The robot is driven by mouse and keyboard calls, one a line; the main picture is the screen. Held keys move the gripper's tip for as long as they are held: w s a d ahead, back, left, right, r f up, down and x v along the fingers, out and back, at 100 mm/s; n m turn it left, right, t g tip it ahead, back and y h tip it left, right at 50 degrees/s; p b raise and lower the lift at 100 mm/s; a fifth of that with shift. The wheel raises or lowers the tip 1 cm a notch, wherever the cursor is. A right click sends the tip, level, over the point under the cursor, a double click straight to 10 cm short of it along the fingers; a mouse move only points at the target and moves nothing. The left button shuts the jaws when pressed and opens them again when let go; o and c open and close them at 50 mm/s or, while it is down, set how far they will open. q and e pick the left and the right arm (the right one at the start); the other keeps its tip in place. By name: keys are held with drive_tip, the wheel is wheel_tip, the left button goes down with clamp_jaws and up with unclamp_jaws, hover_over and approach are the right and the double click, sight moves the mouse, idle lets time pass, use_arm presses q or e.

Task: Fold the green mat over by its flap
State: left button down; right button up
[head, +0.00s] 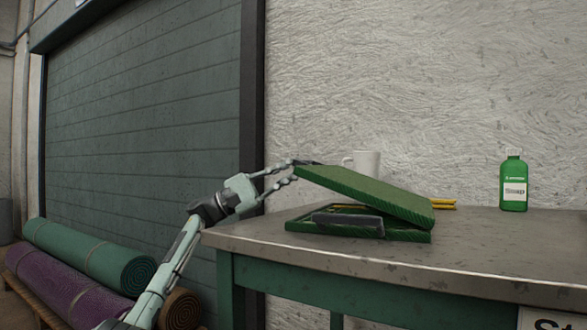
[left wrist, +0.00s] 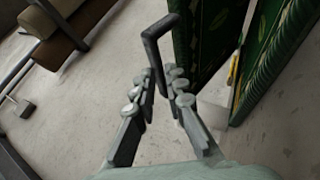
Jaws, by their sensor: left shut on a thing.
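The green mat lies on the table with its lower half (head: 300,223) flat and its upper flap (head: 375,191) tilted up. The flap is raised at its left end and comes down close to the lower half at the right. My left gripper (head: 291,171) is at the raised left end, its fingers shut on the flap's dark handle. In the left wrist view, the handle (left wrist: 150,42) is a dark bent bar between the fingertips (left wrist: 162,78), with patterned green panels beside it. My right gripper is out of view.
A dark grey block (head: 347,222) shows between the mat's halves at the front. A white mug (head: 366,162) stands behind the mat, and yellow bars (head: 444,204) lie to its right. A green soap bottle (head: 513,184) stands farther right. The table's (head: 490,245) right front is clear.

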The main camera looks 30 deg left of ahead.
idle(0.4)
use_arm(q)
drive_tip(key=c, duration=1.6)
unclamp_jaws()
drive_tip(key=shift+a, duration=0.1)
drive_tip(key=shift+c, duration=0.2)
drive_tip(key=v, duration=1.2)
drive_tip(key=shift+s, duration=0.1)
